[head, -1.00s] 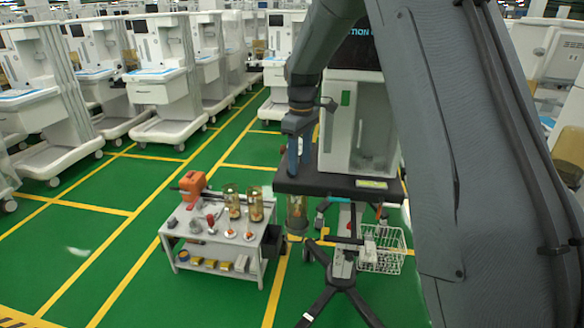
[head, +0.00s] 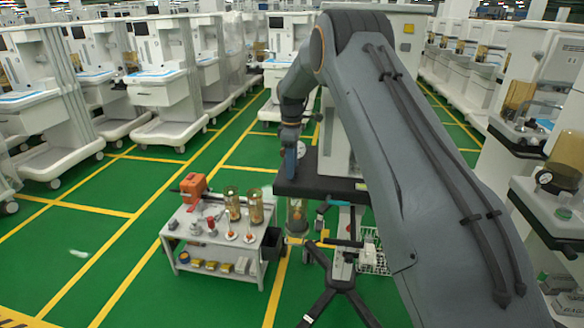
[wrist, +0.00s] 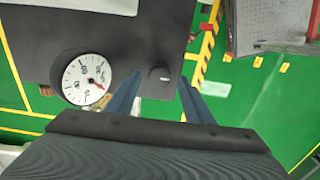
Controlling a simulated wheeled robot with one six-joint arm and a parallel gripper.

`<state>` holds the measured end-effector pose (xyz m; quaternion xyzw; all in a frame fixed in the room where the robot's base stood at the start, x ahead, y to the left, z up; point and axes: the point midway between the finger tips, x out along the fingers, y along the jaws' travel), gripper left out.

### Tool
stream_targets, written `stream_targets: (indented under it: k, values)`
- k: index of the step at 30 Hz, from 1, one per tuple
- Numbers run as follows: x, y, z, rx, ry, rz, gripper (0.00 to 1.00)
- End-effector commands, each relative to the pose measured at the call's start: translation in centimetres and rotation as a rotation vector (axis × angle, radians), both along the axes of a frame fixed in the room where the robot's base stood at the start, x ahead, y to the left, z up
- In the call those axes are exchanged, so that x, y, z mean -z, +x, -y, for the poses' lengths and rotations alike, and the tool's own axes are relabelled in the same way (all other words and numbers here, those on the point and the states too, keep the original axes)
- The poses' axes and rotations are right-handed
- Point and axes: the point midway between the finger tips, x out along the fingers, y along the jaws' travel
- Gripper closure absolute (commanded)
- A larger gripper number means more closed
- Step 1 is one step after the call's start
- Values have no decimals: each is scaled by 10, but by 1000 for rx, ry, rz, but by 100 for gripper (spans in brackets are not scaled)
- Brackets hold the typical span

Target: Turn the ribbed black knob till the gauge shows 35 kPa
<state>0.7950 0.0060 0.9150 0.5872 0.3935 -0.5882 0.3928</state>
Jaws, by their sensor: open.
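The black knob (wrist: 160,75) stands on the dark panel (wrist: 110,30) near its edge in the wrist view; its ribs are too small to make out. The round white gauge (wrist: 86,80) is left of it on the panel. Its red needle points to the picture's lower right; the reading is too small to tell. My gripper (wrist: 160,77) is open, one blue finger on each side of the knob in the picture. I cannot tell whether they touch it. In the head view my gripper (head: 291,158) is beside the gauge (head: 301,149), and the knob is hidden.
A small grey work table (head: 210,250) with an orange tool (head: 194,186) and amber cylinders stands left of the cart's black shelf (head: 325,185). A dark wheeled base (head: 340,284) is below. Green floor is clear at left; more carts stand at both sides.

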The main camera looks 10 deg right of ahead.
Motion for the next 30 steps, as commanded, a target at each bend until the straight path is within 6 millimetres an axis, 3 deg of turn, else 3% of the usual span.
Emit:
stream_targets:
  k: [6,14,21,30]
  values:
    - [16,0,0,1,0,1,52]
    - [17,0,0,1,0,2,52]
    - [17,0,0,1,0,2,91]
    - [18,0,0,30,0,1,93]
